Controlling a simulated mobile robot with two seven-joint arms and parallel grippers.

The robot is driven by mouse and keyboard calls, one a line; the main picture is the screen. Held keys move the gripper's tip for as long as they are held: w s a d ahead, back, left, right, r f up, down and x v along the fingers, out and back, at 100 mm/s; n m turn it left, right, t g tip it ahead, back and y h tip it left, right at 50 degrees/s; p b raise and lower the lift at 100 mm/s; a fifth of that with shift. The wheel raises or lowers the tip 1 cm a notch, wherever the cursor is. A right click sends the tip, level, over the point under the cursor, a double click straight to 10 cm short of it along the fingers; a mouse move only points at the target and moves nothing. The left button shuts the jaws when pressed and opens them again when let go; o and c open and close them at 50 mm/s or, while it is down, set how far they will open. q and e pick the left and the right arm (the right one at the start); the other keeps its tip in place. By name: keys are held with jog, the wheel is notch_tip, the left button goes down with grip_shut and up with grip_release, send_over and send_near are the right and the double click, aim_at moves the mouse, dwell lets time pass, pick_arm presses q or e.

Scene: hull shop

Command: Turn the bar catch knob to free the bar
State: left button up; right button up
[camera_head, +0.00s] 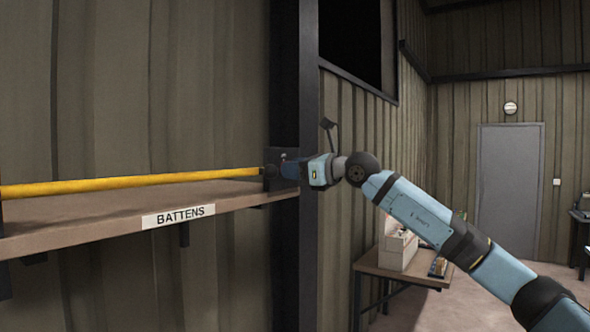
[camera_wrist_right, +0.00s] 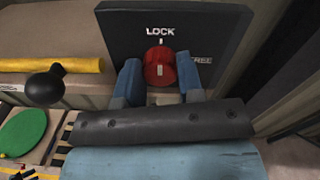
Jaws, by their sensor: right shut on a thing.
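The red bar catch knob (camera_wrist_right: 160,58) sits on a dark plate (camera_wrist_right: 215,25) in the right wrist view. LOCK is printed above it and FREE to its right, partly hidden by a finger. A pale mark on the knob lines up roughly with LOCK. My right gripper (camera_wrist_right: 160,76) is shut on the knob, one blue finger on each side. In the head view my right gripper (camera_head: 288,167) is at the dark post, hiding the knob. The yellow bar (camera_head: 130,184) runs along the shelf to the plate; its end also shows in the wrist view (camera_wrist_right: 50,65). My left gripper is out of view.
The shelf (camera_head: 100,219) carries a BATTENS label (camera_head: 178,217). A black ball-shaped part (camera_wrist_right: 45,87) stands near the bar, left of my fingers. A dark post (camera_head: 296,70) rises behind my gripper. A low table (camera_head: 400,268) stands at the right, before a grey door (camera_head: 509,190).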

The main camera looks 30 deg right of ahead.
jog(key=shift+f, duration=0.1)
jog(key=m+b, duration=0.6)
jog(key=m, duration=1.2)
jog(key=shift+t, duration=0.3)
jog(key=shift+d+h+b, duration=0.1)
jog(key=shift+h+b, duration=0.2)
jog(key=shift+h, duration=0.1)
jog(key=o, duration=0.9)
jog(key=shift+w, duration=0.1)
